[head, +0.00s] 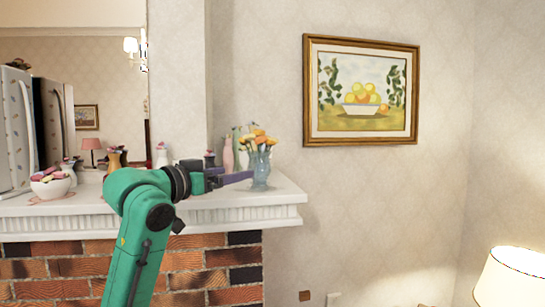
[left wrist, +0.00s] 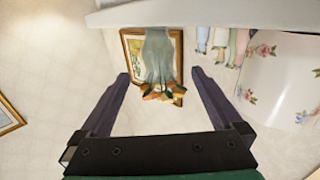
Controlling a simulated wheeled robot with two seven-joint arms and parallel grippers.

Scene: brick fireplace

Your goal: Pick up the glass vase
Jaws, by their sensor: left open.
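The glass vase (head: 261,170) is pale blue, stands upright near the right end of the mantel shelf and holds orange and yellow flowers (head: 259,140). My left gripper (head: 246,177) reaches in from the left at vase height, with its fingers pointing at the vase. In the left wrist view, which is upside down, the vase (left wrist: 156,50) shows between the two open fingertips of my left gripper (left wrist: 159,74). The jaws are open and empty; I cannot tell whether a finger touches the glass. My right gripper is out of view.
The white mantel shelf (head: 285,196) ends just right of the vase. Other vases, a pink one (head: 228,154) among them, stand behind and left. A bowl (head: 51,185) sits far left. A framed painting (head: 360,90) hangs on the wall; a lamp (head: 510,280) is lower right.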

